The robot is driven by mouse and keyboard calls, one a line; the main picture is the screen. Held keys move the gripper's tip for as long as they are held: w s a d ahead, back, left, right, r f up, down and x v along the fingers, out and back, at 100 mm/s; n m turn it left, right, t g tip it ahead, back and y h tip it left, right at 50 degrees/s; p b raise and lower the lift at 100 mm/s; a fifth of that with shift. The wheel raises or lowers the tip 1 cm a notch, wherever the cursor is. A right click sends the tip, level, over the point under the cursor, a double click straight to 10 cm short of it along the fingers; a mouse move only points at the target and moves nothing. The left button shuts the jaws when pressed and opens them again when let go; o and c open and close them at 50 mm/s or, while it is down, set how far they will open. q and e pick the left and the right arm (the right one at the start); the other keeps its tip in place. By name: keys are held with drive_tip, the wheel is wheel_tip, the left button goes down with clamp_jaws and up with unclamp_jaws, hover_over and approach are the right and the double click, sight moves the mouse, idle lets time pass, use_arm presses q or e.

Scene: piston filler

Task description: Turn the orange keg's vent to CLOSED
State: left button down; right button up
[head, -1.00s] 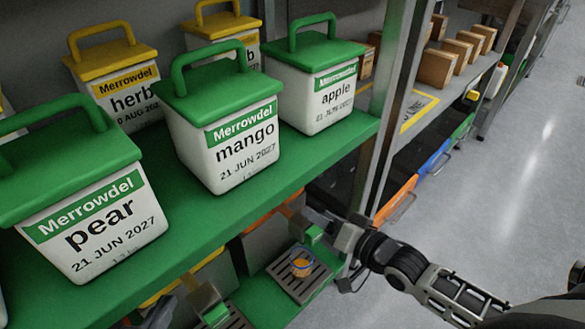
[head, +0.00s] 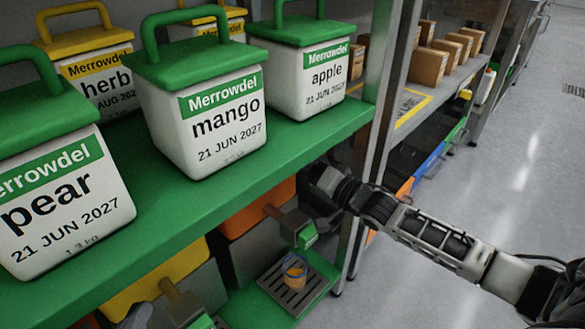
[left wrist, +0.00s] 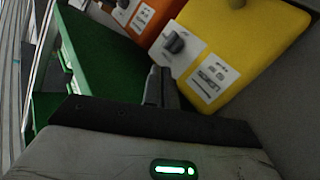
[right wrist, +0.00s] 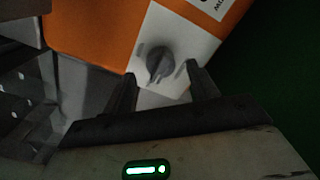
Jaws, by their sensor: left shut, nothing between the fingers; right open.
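The orange keg (head: 255,212) lies under the green shelf, with a tap at its front. In the right wrist view its orange face (right wrist: 95,30) carries a white plate (right wrist: 195,45) with a round grey vent knob (right wrist: 159,58). My right gripper (right wrist: 163,85) is open, its fingertips low on either side of the knob with nothing gripped. The knob's setting is unreadable. My left gripper (left wrist: 160,85) is shut and empty, near the yellow keg (left wrist: 240,45) and its grey knob (left wrist: 174,42). The orange keg (left wrist: 150,15) shows beyond. In the head view my left gripper (head: 138,316) is at the bottom edge.
A drip tray (head: 293,290) with a small orange cup (head: 295,270) is below the orange keg's tap (head: 290,222). Green-lidded tubs, including mango (head: 205,125), stand on the green shelf (head: 190,205) above. A metal shelf post (head: 385,110) rises close to my right arm. Open floor is at right.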

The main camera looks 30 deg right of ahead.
use_arm(q)
drive_tip(key=shift+d+r+h+b, duration=0.15)
drive_tip(key=shift+r+h+b, duration=0.15)
drive_tip(key=shift+r+b, duration=0.1)
use_arm(e)
drive_tip(key=x, duration=0.3)
drive_tip(key=shift+w, duration=0.15)
drive_tip(key=c, duration=1)
